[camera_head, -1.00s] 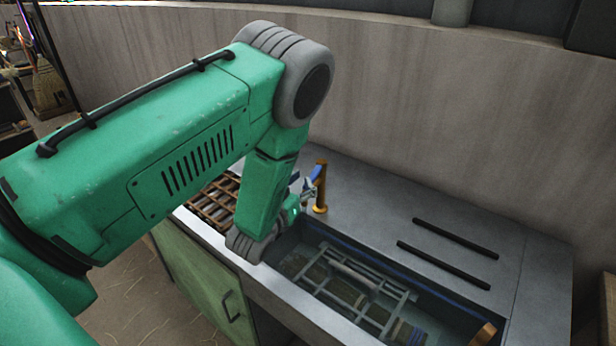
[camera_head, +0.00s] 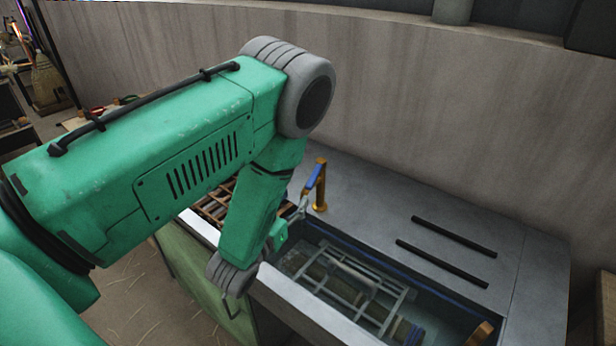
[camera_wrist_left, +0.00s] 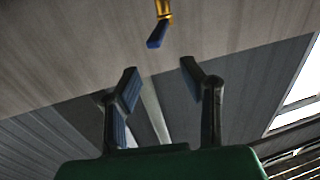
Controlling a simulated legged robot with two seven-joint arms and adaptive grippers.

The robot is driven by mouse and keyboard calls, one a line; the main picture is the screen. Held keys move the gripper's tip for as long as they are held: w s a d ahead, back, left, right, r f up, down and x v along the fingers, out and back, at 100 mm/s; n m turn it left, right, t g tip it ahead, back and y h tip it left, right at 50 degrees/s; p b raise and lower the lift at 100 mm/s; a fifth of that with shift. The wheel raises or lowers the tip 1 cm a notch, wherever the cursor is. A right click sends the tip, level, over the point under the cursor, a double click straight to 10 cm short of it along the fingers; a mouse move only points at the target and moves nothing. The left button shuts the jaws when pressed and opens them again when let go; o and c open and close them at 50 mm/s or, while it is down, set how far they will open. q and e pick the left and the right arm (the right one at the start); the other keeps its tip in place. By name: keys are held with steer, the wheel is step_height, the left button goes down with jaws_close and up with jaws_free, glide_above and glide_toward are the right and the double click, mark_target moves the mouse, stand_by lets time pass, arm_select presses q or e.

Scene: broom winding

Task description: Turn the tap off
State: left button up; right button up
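The tap (camera_head: 321,190) is a brass-coloured post on the grey counter behind the sink. Its blue part (camera_head: 314,177) slants down to the left from the top of the post. In the left wrist view the tap (camera_wrist_left: 163,9) shows at the top, with its blue end (camera_wrist_left: 156,36) pointing down. My left gripper (camera_head: 301,208) is just left of and below the blue part in the head view. In the left wrist view its two fingers (camera_wrist_left: 160,82) are spread apart with nothing between them, clear of the blue end. My right gripper is not in view.
The sink basin (camera_head: 292,292) holds a grey rack (camera_head: 345,283) and water. A slatted wooden rack (camera_head: 214,206) lies left of the sink. Two black bars (camera_head: 443,263) lie on the counter. A wall stands behind. A broom (camera_head: 47,85) is at far left.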

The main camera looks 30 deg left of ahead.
arm_select(q)
steer(key=shift+s+d+b, duration=0.25)
steer(key=shift+s+b, duration=0.65)
steer(key=shift+b, duration=0.6)
steer(key=shift+s+d+b, duration=0.2)
steer(key=shift+s+b, duration=0.7)
steer(key=shift+b, duration=0.55)
steer(key=shift+s+d+b, duration=0.25)
steer(key=shift+s+b, duration=0.65)
steer(key=shift+b, duration=0.6)
steer(key=shift+r, duration=0.1)
steer(key=shift+c, duration=0.4)
